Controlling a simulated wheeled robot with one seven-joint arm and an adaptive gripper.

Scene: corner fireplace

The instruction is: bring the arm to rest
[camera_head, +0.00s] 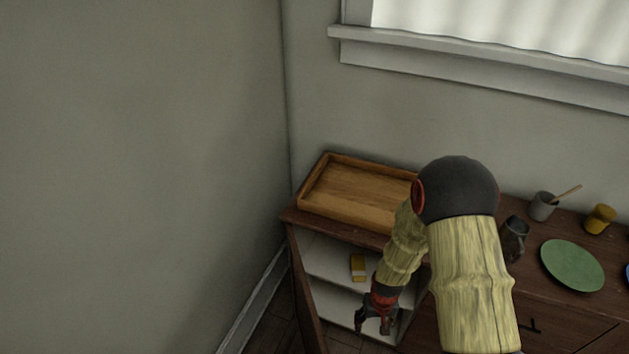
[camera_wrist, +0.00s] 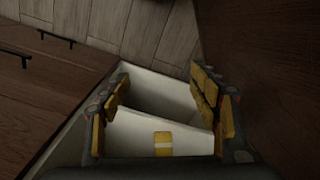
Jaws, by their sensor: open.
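My gripper (camera_head: 374,322) hangs in front of the open shelf compartment of the brown cabinet, pointing down. In the wrist view my gripper (camera_wrist: 165,112) has its yellow-padded fingers wide apart with nothing between them. My arm crosses the right part of the head view and hides part of the cabinet. A yellow block with a pale band (camera_head: 358,268) lies on the upper white shelf (camera_head: 325,257), apart from my gripper. The block also shows in the wrist view (camera_wrist: 163,144), beyond the fingers.
A wooden tray (camera_head: 345,200) sits on the cabinet top (camera_head: 290,215), close to the wall corner. To the right stand a grey cup with a stick (camera_head: 542,207), a yellow cup (camera_head: 599,219), a dark mug (camera_head: 514,238) and a green plate (camera_head: 572,265). A window sill (camera_head: 470,66) is above.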

